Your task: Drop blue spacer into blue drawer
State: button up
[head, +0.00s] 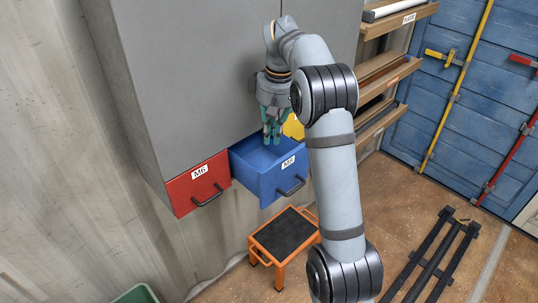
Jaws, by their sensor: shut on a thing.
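The blue drawer (262,180) is pulled open from the grey cabinet, with a white label and a dark handle on its front. My gripper (271,140) points down over the drawer's opening, with its green fingertips at about the rear part of the opening in the picture. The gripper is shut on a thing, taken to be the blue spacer. The spacer itself is too small or too hidden between the fingers to make out against the blue drawer. I cannot tell how far the fingertips are above the drawer floor.
A red drawer (198,184) labelled M6 is left of the blue one. A yellow part (293,127) shows behind my arm. An orange step stool (284,236) stands below. Wooden shelves (382,75) are at the right, and a black frame (432,262) lies on the floor.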

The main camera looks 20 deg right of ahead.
jog(key=f, duration=0.2)
jog(key=f+b, duration=0.1)
jog(key=f, duration=0.3)
jog(key=shift+w+a+f, duration=0.15)
jog(key=shift+w+f, duration=0.2)
jog(key=shift+f, duration=0.05)
jog(key=shift+c, duration=0.4)
notch_tip(320, 180, down, 4)
jog(key=shift+s+r, duration=0.1)
jog(key=shift+r, duration=0.15)
jog(key=shift+w+a+f, duration=0.1)
jog(key=shift+w+f, duration=0.25)
jog(key=shift+f, duration=0.3)
grip_shut()
jog(key=shift+s+f+b, duration=0.1)
jog(key=shift+f+b, duration=0.25)
jog(key=shift+f, duration=0.25)
jog(key=o, duration=0.7)
grip_release()
jog(key=shift+o, duration=0.2)
jog(key=shift+r+p, duration=0.55)
jog(key=shift+r, duration=0.05)
notch_tip(320, 180, up, 12)
jog(key=s, duration=0.1)
jog(key=shift+d+p, duration=0.3)
jog(key=shift+p, duration=0.05)
